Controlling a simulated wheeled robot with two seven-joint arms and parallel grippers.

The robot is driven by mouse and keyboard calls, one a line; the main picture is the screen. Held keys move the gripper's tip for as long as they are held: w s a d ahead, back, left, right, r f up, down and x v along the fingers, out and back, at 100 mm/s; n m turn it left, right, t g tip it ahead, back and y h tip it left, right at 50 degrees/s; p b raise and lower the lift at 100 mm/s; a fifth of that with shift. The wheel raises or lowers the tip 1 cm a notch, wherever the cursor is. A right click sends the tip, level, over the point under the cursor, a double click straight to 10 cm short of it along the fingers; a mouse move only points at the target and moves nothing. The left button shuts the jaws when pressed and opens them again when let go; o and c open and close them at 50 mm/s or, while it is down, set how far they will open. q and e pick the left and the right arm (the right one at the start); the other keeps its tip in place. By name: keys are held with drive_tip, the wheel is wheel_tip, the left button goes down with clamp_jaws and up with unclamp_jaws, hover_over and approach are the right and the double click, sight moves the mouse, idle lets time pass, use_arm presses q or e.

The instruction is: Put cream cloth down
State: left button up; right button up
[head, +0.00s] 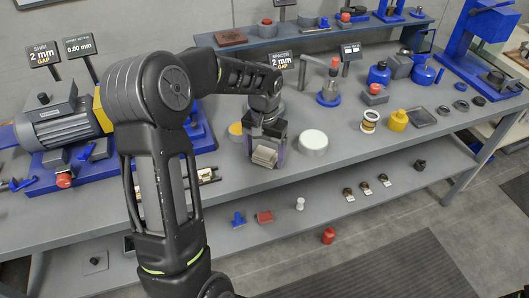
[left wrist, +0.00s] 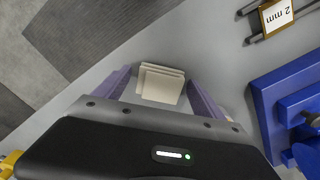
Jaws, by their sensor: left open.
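The cream cloth (head: 264,157) is a small folded stack near the front edge of the grey workbench (head: 225,178). My left gripper (head: 266,150) is over the bench with its fingers down around the cloth. In the left wrist view the cloth (left wrist: 161,84) lies between the two spread purple fingers of my left gripper (left wrist: 160,92), with a gap visible on each side. My right gripper is not in view.
A white round container (head: 312,142) stands just right of the gripper, and a yellow-topped one (head: 236,129) is to its left. A blue-based motor rig (head: 62,128) fills the left. A lower shelf (head: 330,192) holds small parts. Bare bench lies right of the white container.

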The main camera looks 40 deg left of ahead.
sight(264, 154)
use_arm(q)
wheel_tip(264, 154, up, 12)
drive_tip(key=shift+r+b, duration=0.2)
drive_tip(key=shift+b, duration=0.1)
idle(1.0)
